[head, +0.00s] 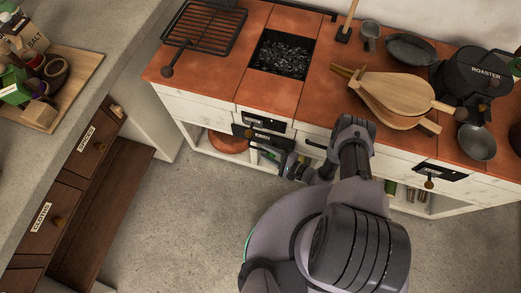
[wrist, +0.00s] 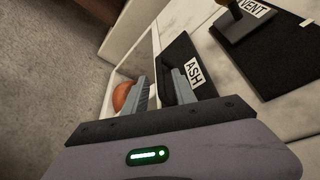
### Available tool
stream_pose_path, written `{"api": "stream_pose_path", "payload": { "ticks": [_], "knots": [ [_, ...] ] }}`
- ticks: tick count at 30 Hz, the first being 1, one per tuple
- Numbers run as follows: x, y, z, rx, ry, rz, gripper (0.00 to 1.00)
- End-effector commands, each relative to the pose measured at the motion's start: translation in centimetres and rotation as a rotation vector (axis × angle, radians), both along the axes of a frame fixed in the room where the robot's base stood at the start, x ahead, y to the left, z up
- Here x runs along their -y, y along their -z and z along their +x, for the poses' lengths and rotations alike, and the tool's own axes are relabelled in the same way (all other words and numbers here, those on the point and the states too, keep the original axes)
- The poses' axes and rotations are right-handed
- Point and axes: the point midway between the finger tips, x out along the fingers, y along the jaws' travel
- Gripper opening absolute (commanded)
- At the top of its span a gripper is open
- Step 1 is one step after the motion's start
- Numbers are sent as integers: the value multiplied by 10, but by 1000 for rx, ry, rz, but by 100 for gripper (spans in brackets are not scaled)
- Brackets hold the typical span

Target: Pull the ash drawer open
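The ash drawer has a black front (wrist: 185,50) with a white ASH label (wrist: 193,72). In the head view the front (head: 249,133) shows low on the white hearth base, below the vent plate, partly behind my arm. My gripper (wrist: 163,82) is right at the drawer front, its two fingers apart. A dark handle bar stands between them, close to the right finger. Contact on both sides is not visible. In the head view my gripper (head: 285,165) reaches the base from below right, its fingertips hard to make out.
The vent plate (head: 264,122) with its knob sits just above. An orange-brown round dish (head: 228,142) lies in the open shelf to the left; it shows beside my left finger in the wrist view. Bellows (head: 390,98) and pans are on the tiled top. The floor (head: 190,215) is clear.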

Motion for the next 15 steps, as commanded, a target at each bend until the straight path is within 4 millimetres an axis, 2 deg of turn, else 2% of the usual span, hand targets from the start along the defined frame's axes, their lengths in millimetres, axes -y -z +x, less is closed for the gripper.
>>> {"api": "stream_pose_path", "payload": {
  "ticks": [1, 6, 15],
  "knots": [
    [-8, 5, 4, 1, -6, 0, 33],
    [-23, 8, 17, 0, -2, 0, 33],
    [-27, 7, 21, -1, -1, 1, 33]
  ]
}}
